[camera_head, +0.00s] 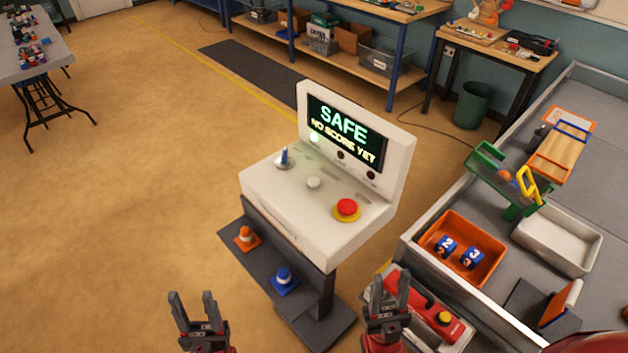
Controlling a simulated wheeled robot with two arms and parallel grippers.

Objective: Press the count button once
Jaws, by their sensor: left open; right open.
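A white control console (270,205) stands on a dark pedestal in the middle of the view. No readable label shows which one is the count button. The screen (345,132) reads "SAFE" above a no-score line. My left gripper (194,299) is open and empty, in front and to the left of the console. My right gripper (390,282) is open and empty, in front and to the right. Neither touches a button.
An orange bin (427,239) with blue numbered blocks and a white bin (580,240) sit on the grey table at right. A red-and-white device (438,318) is beside my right gripper.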

